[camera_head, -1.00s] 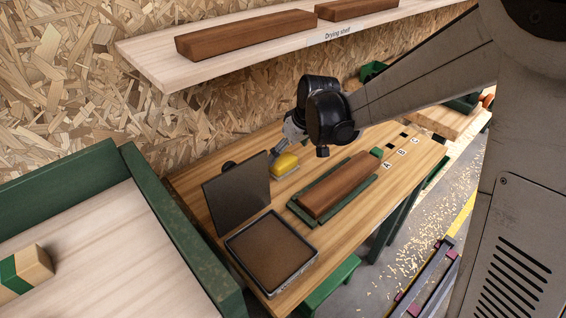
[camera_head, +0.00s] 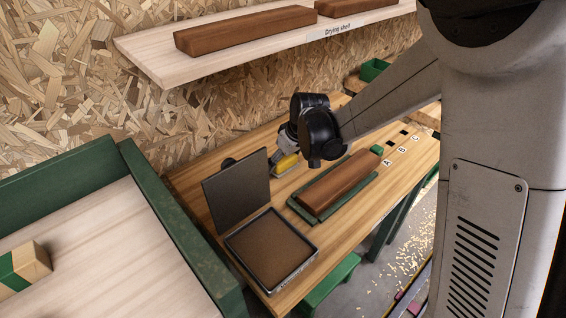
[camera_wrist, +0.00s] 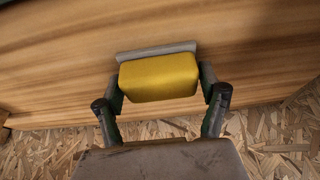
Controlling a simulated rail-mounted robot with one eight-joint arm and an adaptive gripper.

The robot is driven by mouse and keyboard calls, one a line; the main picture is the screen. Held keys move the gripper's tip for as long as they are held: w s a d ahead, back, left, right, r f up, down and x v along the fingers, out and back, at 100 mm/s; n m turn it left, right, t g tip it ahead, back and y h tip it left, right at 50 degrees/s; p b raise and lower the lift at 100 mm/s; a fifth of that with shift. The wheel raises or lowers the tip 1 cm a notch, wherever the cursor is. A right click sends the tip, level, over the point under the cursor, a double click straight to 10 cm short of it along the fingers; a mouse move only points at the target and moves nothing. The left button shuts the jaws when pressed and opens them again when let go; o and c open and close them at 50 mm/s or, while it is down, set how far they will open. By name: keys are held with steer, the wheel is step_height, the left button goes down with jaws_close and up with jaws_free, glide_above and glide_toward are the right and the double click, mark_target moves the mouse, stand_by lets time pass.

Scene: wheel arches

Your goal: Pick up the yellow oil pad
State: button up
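The yellow oil pad (camera_head: 287,163) is a rounded yellow block on the wooden workbench (camera_head: 345,232), behind the brown block in the green tray. In the wrist view the pad (camera_wrist: 158,77) shows large between my fingers, with a grey strip along its far edge. My gripper (camera_wrist: 160,85) straddles the pad, one finger close along each short side. I cannot tell whether the fingers press on it or stand just clear. In the head view my gripper (camera_head: 277,158) is low at the pad and hides part of it. Whether the pad rests on the bench is unclear.
A brown block (camera_head: 339,183) lies in a green tray (camera_head: 307,215). An open box (camera_head: 312,257) with its dark lid (camera_head: 237,190) raised stands left of the pad. The drying shelf (camera_head: 150,69) hangs above the bench. Bench spots marked A, B and C lie to the right.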

mark_target(285, 158)
steer(key=c, duration=0.7)
steer(key=shift+c, duration=0.3)
steer(key=shift+s+d+r, duration=0.15)
steer(key=shift+r, duration=0.35)
steer(key=r, duration=0.6)
steer(key=shift+s+d+r+p, duration=0.1)
steer(key=shift+s+d+p, duration=0.1)
steer(key=shift+p, duration=0.2)
steer(key=s+d, duration=0.8)
steer(key=s, duration=0.1)
steer(key=s+d, duration=0.4)
steer(key=s, duration=0.1)
steer(key=shift+s+d, duration=0.2)
steer(key=o, duration=0.6)
steer(key=c, duration=0.4)
